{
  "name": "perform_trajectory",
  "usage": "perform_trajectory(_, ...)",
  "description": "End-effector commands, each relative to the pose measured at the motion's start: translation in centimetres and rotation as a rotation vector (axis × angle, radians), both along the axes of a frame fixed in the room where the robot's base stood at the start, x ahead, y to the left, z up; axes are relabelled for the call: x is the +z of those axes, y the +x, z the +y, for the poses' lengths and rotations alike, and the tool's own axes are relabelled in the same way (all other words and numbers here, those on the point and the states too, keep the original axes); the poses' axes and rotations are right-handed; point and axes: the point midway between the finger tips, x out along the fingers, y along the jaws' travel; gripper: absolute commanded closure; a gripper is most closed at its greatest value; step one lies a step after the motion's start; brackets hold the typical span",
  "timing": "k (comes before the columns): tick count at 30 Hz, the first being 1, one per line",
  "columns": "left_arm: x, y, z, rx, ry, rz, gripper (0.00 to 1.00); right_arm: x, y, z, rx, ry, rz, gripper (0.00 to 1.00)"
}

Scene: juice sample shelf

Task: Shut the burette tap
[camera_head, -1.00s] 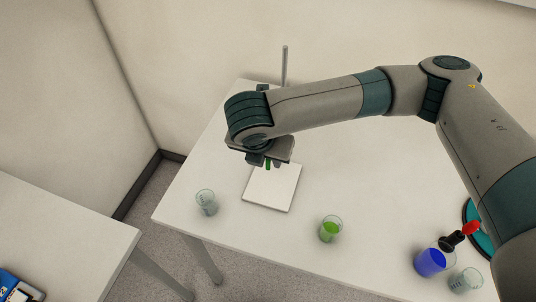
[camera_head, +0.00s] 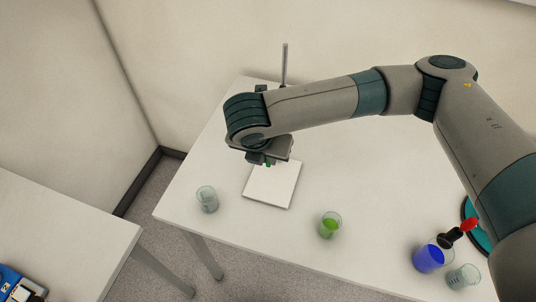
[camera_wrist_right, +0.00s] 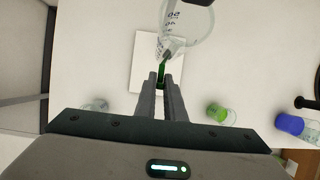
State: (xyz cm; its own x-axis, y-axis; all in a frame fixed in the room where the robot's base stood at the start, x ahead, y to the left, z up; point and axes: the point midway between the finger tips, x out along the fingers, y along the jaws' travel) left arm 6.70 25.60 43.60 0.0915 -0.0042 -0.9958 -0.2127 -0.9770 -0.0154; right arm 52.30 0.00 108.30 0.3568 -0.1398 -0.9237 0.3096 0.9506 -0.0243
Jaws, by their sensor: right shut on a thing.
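The green burette tap (camera_wrist_right: 161,71) is between the fingertips of my right gripper (camera_wrist_right: 161,84) in the right wrist view. The fingers are shut on it. The clear burette (camera_wrist_right: 188,28) with dark markings shows just beyond the fingers. In the head view my right gripper (camera_head: 266,158) is above the white base plate (camera_head: 270,190), and only a small bit of green shows under it. The wrist hides most of the burette there. My left gripper is not in view.
The metal stand rod (camera_head: 285,65) rises behind my right wrist. An empty beaker (camera_head: 207,199) stands left of the plate, a beaker of green liquid (camera_head: 330,226) to the right. A beaker of blue liquid (camera_head: 428,259) and another beaker (camera_head: 464,276) stand near the front right.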

Motion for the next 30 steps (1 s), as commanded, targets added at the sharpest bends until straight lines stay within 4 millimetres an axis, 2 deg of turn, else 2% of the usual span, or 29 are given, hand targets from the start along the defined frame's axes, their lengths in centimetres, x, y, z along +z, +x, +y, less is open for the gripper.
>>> perform_trajectory(15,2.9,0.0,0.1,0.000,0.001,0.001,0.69,0.2,0.2,0.7,-0.001,-0.285,0.091,1.00)
perform_trajectory(24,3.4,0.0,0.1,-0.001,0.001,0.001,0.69,0.0,0.3,1.0,-0.001,-0.479,0.153,1.00)
perform_trajectory(30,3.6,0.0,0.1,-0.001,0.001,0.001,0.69,-0.2,0.4,1.1,0.000,-0.548,0.175,1.00)
